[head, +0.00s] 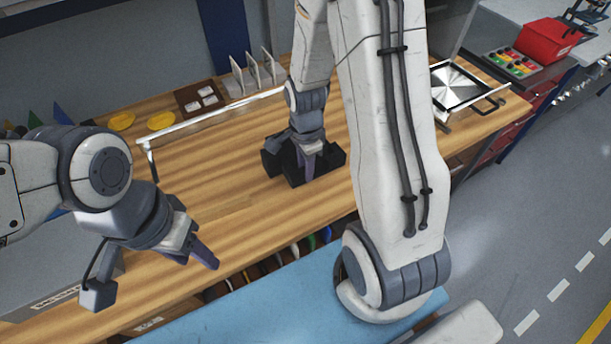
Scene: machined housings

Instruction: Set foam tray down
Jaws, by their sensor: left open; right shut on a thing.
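The black foam tray (331,161) is at the middle of the wooden bench (210,190), near its front edge. My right gripper (307,165) points down into it and is shut on it, hiding part of the tray. Whether the tray touches the bench top or hangs just above it, I cannot tell. My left gripper (205,256) is open and empty at the lower left, over the bench's front edge and well apart from the tray.
A metal rail (215,119) stands behind the tray. Yellow oval pieces (121,121), a brown tray with white parts (200,97) and upright grey plates (257,72) lie at the back. A framed metal plate (456,88) is at right. Bench left of the foam tray is clear.

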